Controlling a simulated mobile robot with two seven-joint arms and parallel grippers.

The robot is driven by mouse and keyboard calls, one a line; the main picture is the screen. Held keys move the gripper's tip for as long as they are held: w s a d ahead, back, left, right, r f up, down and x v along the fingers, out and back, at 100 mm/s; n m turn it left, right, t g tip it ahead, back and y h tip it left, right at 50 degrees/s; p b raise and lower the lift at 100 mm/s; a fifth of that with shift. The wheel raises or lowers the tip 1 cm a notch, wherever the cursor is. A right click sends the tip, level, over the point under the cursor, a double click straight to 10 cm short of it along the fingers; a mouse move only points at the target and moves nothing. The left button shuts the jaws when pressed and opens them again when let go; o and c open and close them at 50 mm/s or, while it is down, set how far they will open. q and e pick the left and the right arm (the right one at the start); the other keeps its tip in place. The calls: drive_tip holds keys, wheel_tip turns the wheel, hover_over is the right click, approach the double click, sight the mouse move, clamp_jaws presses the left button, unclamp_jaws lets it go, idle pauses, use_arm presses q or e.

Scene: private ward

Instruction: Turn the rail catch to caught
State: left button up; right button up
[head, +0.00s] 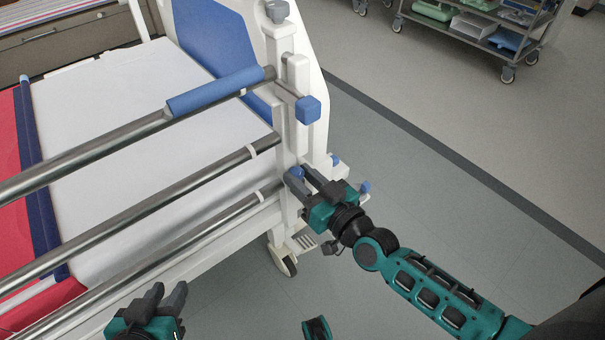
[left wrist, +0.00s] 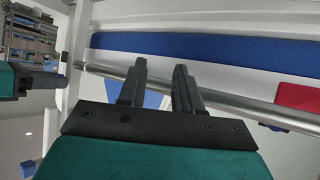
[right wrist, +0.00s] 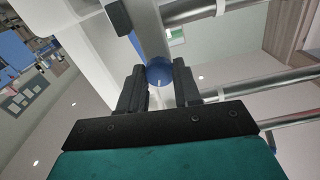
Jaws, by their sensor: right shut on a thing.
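The rail catch shows as a round blue knob (head: 296,173) on the white post at the end of the bed rail. It also shows between the fingers in the right wrist view (right wrist: 159,72). My right gripper (head: 301,175) is shut on this knob, with a finger on either side. The fingers partly hide the knob in the head view. My left gripper (head: 168,291) is open and empty, low beside the bed's side. In the left wrist view its fingers (left wrist: 160,78) are apart, with a metal rail bar behind them.
Metal rail bars (head: 150,203) run along the bed from the white post (head: 287,130). A blue block (head: 308,110) sticks out higher on the post. A bed caster (head: 287,265) stands below. A trolley (head: 470,35) is at the back right. The floor right of the bed is clear.

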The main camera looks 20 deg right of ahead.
drive_tip(key=m, duration=0.3)
drive_tip(key=shift+p, duration=0.4)
drive_tip(key=m, duration=0.3)
drive_tip(key=shift+m, duration=0.3)
drive_tip(key=m, duration=0.4)
drive_tip(key=shift+p, duration=0.3)
use_arm(q)
drive_tip(key=shift+s+a, duration=0.25)
use_arm(e)
drive_tip(key=shift+m, duration=1.4)
use_arm(q)
drive_tip(key=shift+r, duration=0.1)
use_arm(e)
drive_tip(key=shift+m, duration=0.3)
drive_tip(key=o, duration=1.1)
drive_tip(key=shift+c, duration=0.2)
drive_tip(key=shift+d, duration=0.1)
